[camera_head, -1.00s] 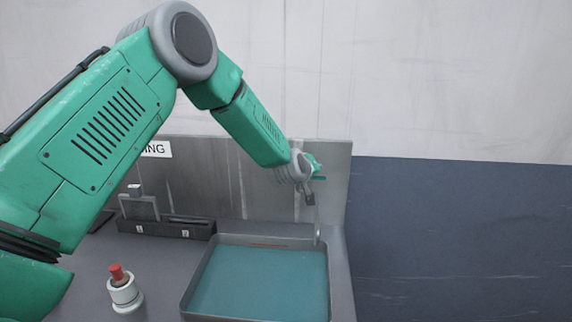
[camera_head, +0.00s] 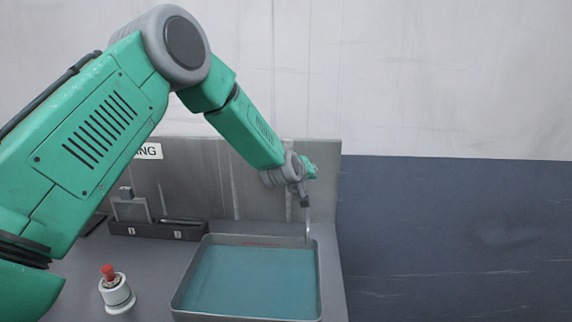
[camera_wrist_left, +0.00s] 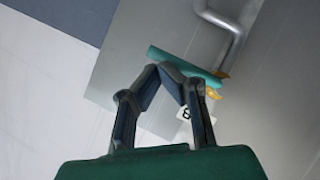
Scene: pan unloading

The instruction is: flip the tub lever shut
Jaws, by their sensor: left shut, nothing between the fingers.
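The tub (camera_head: 320,285) is a metal basin of teal liquid on the counter. A teal bar (camera_wrist_left: 180,61), which looks like the lever, crosses just beyond my fingertips in the left wrist view. A yellow piece sits near its right end. My left gripper (camera_wrist_left: 172,72) is shut and empty, its tips meeting close to the bar; I cannot tell whether they touch it. In the head view my left gripper (camera_head: 304,198) is small, above the tub's back right corner, in front of the metal back panel. The lever is not clear there. My right gripper is out of view.
A bent grey pipe (camera_wrist_left: 236,40) runs beside the bar and hangs over the tub's back right corner (camera_head: 308,226). A white marked label (camera_wrist_left: 185,112) lies beside the fingers. A red-topped white button (camera_head: 115,293) and a dark rack (camera_head: 158,230) stand left of the tub.

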